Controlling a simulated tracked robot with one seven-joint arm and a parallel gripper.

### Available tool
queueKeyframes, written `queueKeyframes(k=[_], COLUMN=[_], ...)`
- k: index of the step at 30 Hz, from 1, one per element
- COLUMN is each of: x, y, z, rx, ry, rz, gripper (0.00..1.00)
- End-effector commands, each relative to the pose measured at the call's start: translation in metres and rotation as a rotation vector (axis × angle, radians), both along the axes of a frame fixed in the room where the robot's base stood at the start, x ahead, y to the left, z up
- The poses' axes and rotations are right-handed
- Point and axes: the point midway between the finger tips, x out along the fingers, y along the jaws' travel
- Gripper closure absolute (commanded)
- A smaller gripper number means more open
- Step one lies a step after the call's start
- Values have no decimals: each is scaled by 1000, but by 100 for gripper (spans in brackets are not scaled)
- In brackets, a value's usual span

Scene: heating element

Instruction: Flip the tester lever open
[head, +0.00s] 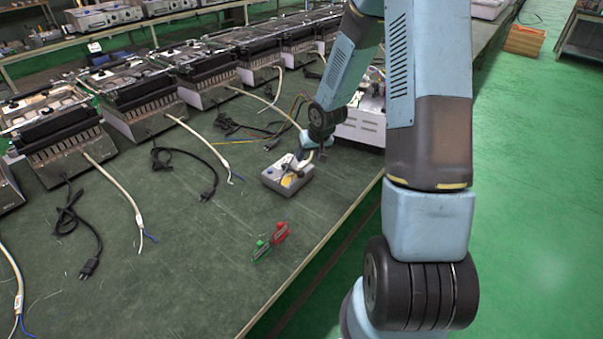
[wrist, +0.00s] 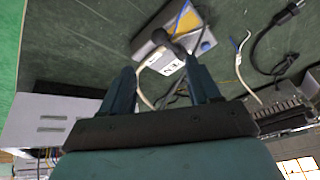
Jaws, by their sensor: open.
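The tester, a small grey box (head: 287,178) with a yellow patch and a blue mark on top, sits on the dark green bench in the head view. It also shows in the wrist view (wrist: 200,46), beyond my fingertips. A dark rounded piece (wrist: 160,38) on it, with a white labelled part (wrist: 166,62) beside it, may be the lever; I cannot tell its exact position. My gripper (wrist: 160,70) is open and empty, its fingers either side of the white part in the picture. In the head view my gripper (head: 302,158) is just above the tester's far side, partly hidden.
A red clip (head: 281,231) and a green clip (head: 262,249) lie near the bench's front edge. Several heating units (head: 140,100) line the left, with loose cables and a black plug (head: 208,194). A white box (head: 362,128) stands behind my arm.

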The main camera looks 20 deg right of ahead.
Motion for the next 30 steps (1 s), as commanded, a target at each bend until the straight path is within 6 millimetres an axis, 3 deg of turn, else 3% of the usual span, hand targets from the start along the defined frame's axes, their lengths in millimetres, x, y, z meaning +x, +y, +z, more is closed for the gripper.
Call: queueKeyframes(k=[21,30], x=[36,47], y=[10,12], z=[-91,-114], rx=[-2,-2], ry=[3,1], rz=[0,-1], gripper=[39,39])
